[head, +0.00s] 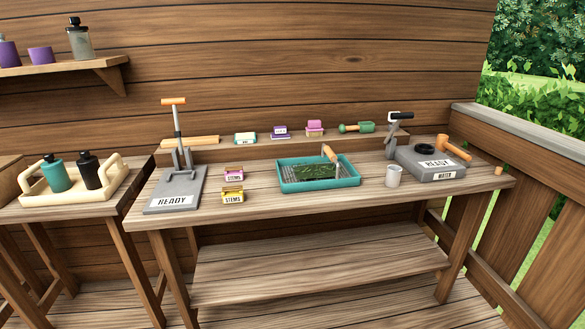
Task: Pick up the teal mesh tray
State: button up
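I cannot tell how that tool rests in the tray. My gripper is not in view.
A grey cup (393,176) and a grey block labelled WATER (430,168) stand right of the tray. Two small STEMS boxes (233,196) and a READY press (175,190) are to its left. A back shelf (300,138) holds small items. Bench between boxes and tray is clear.

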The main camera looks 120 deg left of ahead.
aim_at(332, 171)
jog(key=u, duration=3.55)
jog(key=k, duration=0.75)
jog(key=i, duration=0.75)
jog(key=z, duration=0.1)
